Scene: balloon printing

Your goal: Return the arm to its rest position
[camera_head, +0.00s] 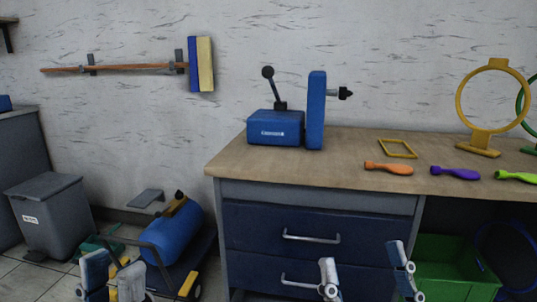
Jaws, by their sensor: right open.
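My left gripper (113,278) shows at the bottom left, low in front of the blue tank. Its two fingers look close together, and its lower part is cut off by the frame. My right gripper (365,272) shows at the bottom, right of centre, in front of the workbench drawers. Its two fingers are wide apart with nothing between them. Both grippers are below the level of the bench top (290,173) and away from the objects on it.
A blue tank (173,232), grey bin (55,217) and green crate (450,260) stand low.

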